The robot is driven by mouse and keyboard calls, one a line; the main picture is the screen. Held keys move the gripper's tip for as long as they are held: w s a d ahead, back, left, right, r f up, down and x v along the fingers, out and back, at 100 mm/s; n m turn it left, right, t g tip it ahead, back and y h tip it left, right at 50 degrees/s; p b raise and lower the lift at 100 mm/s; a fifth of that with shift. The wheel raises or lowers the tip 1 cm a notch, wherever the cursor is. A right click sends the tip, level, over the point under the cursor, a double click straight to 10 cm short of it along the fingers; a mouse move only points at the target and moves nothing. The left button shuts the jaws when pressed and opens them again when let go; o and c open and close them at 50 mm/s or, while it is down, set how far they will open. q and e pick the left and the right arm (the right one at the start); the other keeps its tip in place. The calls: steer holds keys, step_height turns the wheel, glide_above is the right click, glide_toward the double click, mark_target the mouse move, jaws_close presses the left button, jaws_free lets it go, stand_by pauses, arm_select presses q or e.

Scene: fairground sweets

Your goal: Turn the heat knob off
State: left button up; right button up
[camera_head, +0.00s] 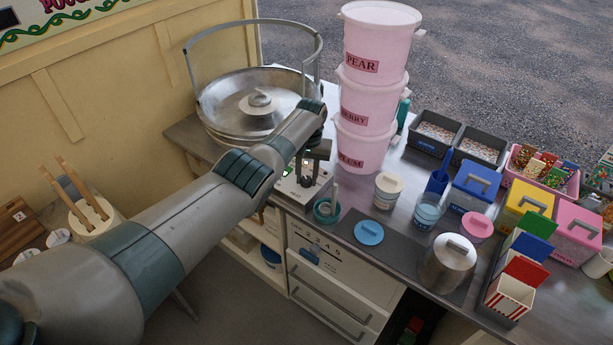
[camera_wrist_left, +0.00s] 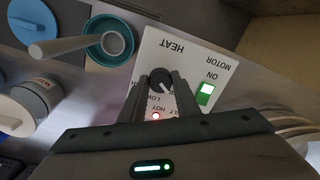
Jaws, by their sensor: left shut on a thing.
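The heat knob (camera_wrist_left: 160,79) is a small black dial with a pale mark, on a white control panel (camera_wrist_left: 195,57) marked HEAT and MOTOR. My left gripper (camera_wrist_left: 162,86) is shut on the knob, with one finger on each side. The exact setting is hard to read, as the fingers cover part of the dial's lettering. A red lamp (camera_wrist_left: 156,116) glows by the word HOT. A green switch (camera_wrist_left: 205,94) by ON is lit. In the head view my left gripper (camera_head: 308,178) reaches down to the panel and hides the knob. My right gripper is out of view.
A metal floss bowl (camera_head: 225,118) stands behind the panel. Stacked pink tubs (camera_head: 366,90) rise close to the right of my left wrist. A teal bowl with a scoop (camera_head: 327,211) sits just beside the panel. Lidded boxes (camera_head: 474,187) crowd the counter farther right.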

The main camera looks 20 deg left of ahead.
mark_target(310, 179)
arm_select(q)
steer(key=shift+w+r+n, duration=0.1)
steer(key=shift+n, duration=0.5)
steer(key=o, duration=1)
steer(key=shift+o, duration=0.2)
steer(key=shift+r, duration=0.5)
step_height(310, 179, up, 16)
steer(key=b, duration=0.3)
steer(key=shift+d+r+b, duration=0.2)
steer(key=shift+d+b, duration=0.1)
steer(key=shift+d, duration=0.15)
steer(key=shift+f, duration=0.1)
